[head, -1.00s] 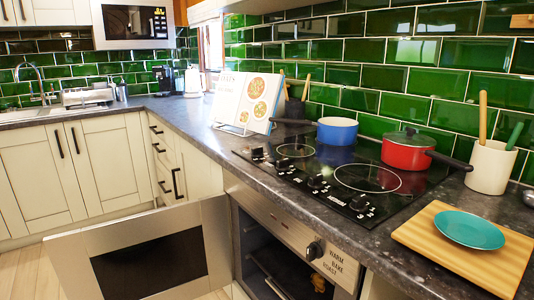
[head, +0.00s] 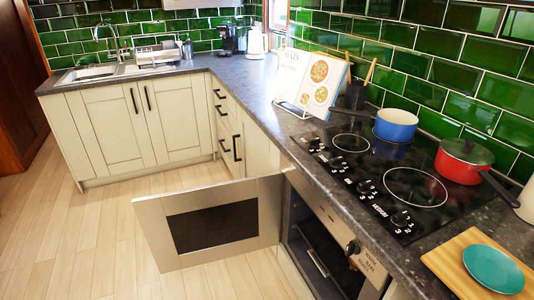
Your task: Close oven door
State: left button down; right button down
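The oven door (head: 153,222) is steel with a dark window (head: 212,226). It stands wide open, swung out to the left from the oven (head: 318,215) under the counter. The oven's dark inside (head: 330,246) shows, with a metal rack or handle-like bar in it. Neither of my grippers is in view.
The black hob (head: 400,185) carries a blue pan (head: 396,124) and a red lidded pan (head: 462,162). A cutting board (head: 447,257) with a teal plate (head: 494,269) lies at the right. Cream cabinets (head: 115,135) line the left. The wooden floor (head: 75,235) is clear.

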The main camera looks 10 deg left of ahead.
aim_at(182, 229)
jog(key=i+j+u, duration=0.35)
jog(key=j+u, duration=0.15)
jog(key=i+j+u, duration=0.75)
jog(key=i+u, duration=0.65)
jog(key=i+j+z, duration=0.1)
jog(key=i+z, duration=0.15)
jog(key=i+j+z, duration=0.2)
jog(key=i, duration=0.25)
jog(key=i+z, duration=0.15)
jog(key=z, duration=0.35)
jog(key=i+j+z, duration=0.15)
jog(key=z, duration=0.35)
jog(key=i+j+z, duration=0.1)
jog(key=z, duration=0.4)
jog(key=i+j+z, duration=0.1)
jog(key=j+z, duration=0.2)
jog(key=z, duration=0.15)
jog(key=i+j+z, duration=0.1)
jog(key=z, duration=0.3)
jog(key=i+j+z, duration=0.1)
jog(key=z, duration=0.35)
jog(key=j+z, duration=0.4)
jog(key=i+j+z, duration=0.1)
jog(key=z, duration=0.35)
jog(key=j+z, duration=0.25)
jog(key=z, duration=0.15)
jog(key=j+z, duration=0.2)
jog(key=k+j, duration=0.05)
jog(key=j, duration=0.05)
